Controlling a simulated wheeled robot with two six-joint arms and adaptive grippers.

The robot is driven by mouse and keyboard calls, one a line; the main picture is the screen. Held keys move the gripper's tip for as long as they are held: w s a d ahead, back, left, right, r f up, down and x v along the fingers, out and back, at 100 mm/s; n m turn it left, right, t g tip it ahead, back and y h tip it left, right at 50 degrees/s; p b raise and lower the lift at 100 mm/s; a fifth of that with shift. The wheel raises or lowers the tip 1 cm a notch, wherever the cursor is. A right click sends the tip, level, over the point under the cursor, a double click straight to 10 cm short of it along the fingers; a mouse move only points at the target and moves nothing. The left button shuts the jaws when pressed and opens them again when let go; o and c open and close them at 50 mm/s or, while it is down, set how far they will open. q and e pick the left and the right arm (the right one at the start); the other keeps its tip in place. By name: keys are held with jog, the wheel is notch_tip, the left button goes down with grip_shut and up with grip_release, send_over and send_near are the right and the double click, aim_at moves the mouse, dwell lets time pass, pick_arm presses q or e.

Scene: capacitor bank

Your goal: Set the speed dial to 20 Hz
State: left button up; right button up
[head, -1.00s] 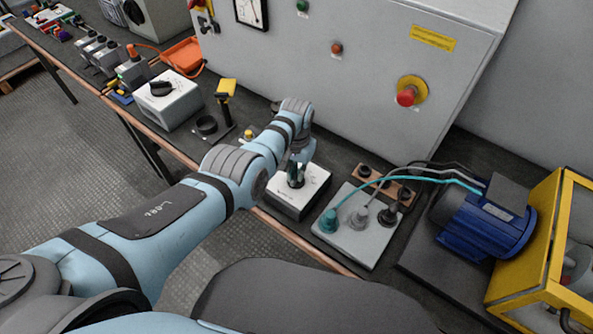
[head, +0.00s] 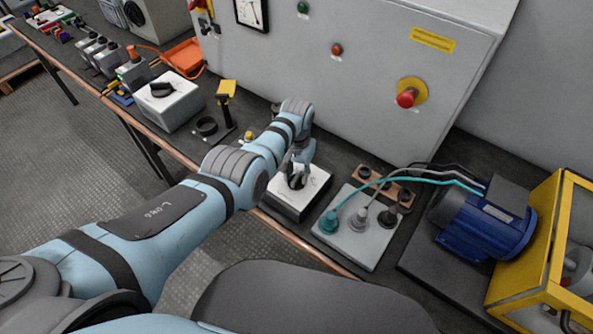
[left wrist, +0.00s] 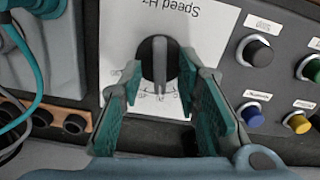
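The speed dial (left wrist: 158,60) is a round black knob with a grey ridge across it. It sits on a white panel (left wrist: 120,40) labelled "Speed Hz", which appears upside down in the left wrist view. The ridge runs up and down in that view; the scale marks are too small to read. In the head view, the white-topped dial box (head: 309,192) stands at the bench's front edge. My left gripper (head: 297,179) is over it, partly hiding the dial. In the left wrist view its teal fingers (left wrist: 160,82) are apart, one on each side of the knob. My right gripper does not show.
Right of the dial box is a grey plate (head: 365,240) with plugged cables, then a blue motor (head: 485,222) and a yellow-framed cage (head: 545,235). A grey cabinet (head: 350,90) with a red emergency button (head: 407,97) rises behind. Several coloured knobs sit beside the dial in the wrist view.

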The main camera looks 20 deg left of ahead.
aim_at(297, 176)
pick_arm(q)
notch_tip(297, 176, up, 12)
dwell(0.3)
